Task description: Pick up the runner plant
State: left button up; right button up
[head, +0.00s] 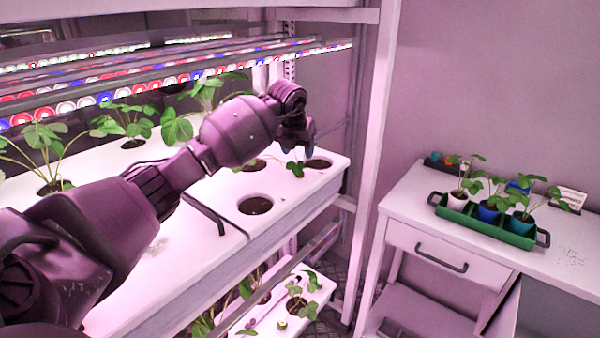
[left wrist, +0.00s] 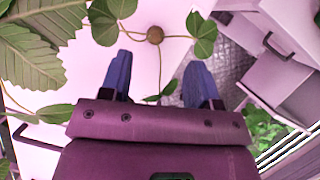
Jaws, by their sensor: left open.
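My left gripper (head: 303,152) is over the far right end of the white upper rack tray (head: 225,190). The runner plant shows there as a small round brown plug (left wrist: 155,35) with thin stems and green leaves, just beyond the fingertips. One thin stem runs back between the fingers. In the head view some leaves of the runner plant (head: 295,168) show just under the gripper; the rest is hidden. My right gripper is not in view.
Dark round holes (head: 256,204) lie in the tray near the gripper. Larger plants (head: 130,122) stand along it, under rows of lamps (head: 180,75). A lower tray (head: 310,300) holds more plants. A white side table (head: 410,205) at right carries a green caddy (head: 485,222) with potted seedlings.

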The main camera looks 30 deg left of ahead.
aim_at(300, 168)
pick_arm(q)
jog(key=shift+x, duration=1.2)
jog(key=shift+s+x, duration=0.2)
jog(key=shift+x, duration=2.4)
jog(key=shift+a, duration=0.2)
jog(key=c, duration=0.8)
